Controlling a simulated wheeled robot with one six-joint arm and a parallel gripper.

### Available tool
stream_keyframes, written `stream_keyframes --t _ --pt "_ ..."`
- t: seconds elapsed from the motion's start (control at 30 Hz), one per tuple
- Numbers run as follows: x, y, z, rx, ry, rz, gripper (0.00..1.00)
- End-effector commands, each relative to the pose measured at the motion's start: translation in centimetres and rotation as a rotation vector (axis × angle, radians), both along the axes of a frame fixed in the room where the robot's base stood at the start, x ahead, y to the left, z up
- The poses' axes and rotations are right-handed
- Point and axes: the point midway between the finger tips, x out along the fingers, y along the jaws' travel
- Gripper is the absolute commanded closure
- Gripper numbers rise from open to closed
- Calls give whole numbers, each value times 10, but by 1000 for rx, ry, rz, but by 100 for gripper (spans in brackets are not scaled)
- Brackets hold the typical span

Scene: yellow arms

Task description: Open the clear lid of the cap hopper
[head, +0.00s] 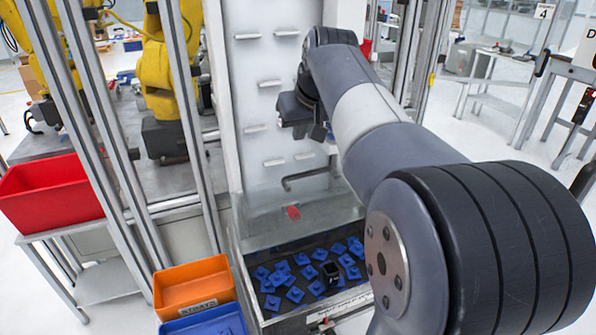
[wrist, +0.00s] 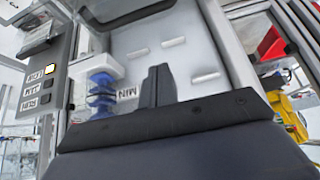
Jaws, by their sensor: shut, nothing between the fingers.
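The cap hopper (head: 245,262) stands low in front of a white panel in the head view, with blue caps (head: 295,293) lying in it. A see-through sheet that looks like its clear lid (head: 262,207) rises behind the caps against the panel. It appears raised, though its edges are faint. A dark bent handle (head: 305,176) runs along its upper part, and a red knob (head: 293,212) sits below. My gripper (head: 296,112) is above the handle, apart from it, in front of the panel. In the wrist view my gripper's fingers (wrist: 158,86) are together and empty.
The white panel (head: 240,90) carries several small ledges. An orange bin (head: 190,285) and a blue bin (head: 215,322) stand left of the hopper. A red bin (head: 52,192) and yellow robot arms (head: 170,60) are beyond metal posts. The wrist view shows a button box (wrist: 45,80).

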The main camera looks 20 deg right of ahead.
Motion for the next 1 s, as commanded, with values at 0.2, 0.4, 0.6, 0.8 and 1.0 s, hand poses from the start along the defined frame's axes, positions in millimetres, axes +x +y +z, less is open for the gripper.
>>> stream_keyframes --t 0.2,0.4,0.6,0.8,1.0 --pt "10 0 -16 -6 -2 11 100" --pt "32 0 -51 -4 1 10 100" --pt "55 0 -88 -4 1 9 100" --pt "27 0 -89 -6 -5 7 100" --pt "16 0 -92 -6 -4 8 100"
